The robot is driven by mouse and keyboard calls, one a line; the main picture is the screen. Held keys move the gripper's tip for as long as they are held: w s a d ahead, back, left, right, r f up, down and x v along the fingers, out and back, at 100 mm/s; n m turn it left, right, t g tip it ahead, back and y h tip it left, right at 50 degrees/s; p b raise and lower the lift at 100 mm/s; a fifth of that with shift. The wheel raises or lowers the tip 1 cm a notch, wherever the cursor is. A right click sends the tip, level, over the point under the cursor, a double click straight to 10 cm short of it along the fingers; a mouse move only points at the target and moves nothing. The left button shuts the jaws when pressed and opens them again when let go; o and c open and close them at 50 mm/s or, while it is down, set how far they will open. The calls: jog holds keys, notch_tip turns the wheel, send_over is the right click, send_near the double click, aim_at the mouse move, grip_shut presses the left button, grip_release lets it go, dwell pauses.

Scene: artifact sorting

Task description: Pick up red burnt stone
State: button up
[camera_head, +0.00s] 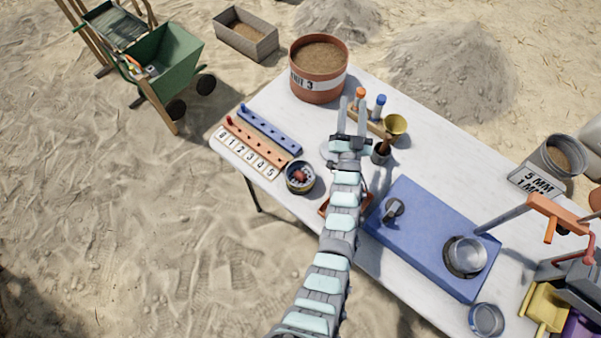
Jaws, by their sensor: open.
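A small red-brown lump (300,176), which looks like the red burnt stone, shows in a small round bowl (291,187) near the table's left front edge. Other small pale bits seem to lie in the bowl with it; they are too small to make out. My gripper (353,102) is open, with its two fingers apart and nothing visible between them. It is over the table, behind and to the right of the bowl, in front of the large bucket. My arm hides part of the table right of the bowl.
Blue (270,129) and orange (254,140) peg strips with a number strip (246,157) lie left of the bowl. A large brown bucket (318,85) stands behind. A blue board (425,240) lies right of my arm.

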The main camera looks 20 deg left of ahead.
jog(key=w+d+f+m+g+h, duration=0.1)
jog(key=w+f+m+g+h, duration=0.2)
jog(key=w, duration=0.4)
jog(key=w+d+f+m+g+h, duration=0.1)
jog(key=w+f+m+g+h, duration=0.2)
jog(key=w, duration=0.4)
jog(key=m+g, duration=1.6)
send_over(300, 173)
notch_tip(300, 173, down, 6)
jog(key=shift+h, duration=0.4)
notch_tip(300, 173, down, 5)
jog(key=shift+s+r+b, duration=0.1)
jog(key=shift+b, duration=0.3)
jog(key=shift+a+f, duration=0.1)
jog(key=shift+f, duration=0.5)
notch_tip(300, 173, down, 4)
jog(key=shift+r, duration=0.1)
jog(key=shift+f, duration=0.55)
jog(key=shift+c, duration=0.5)
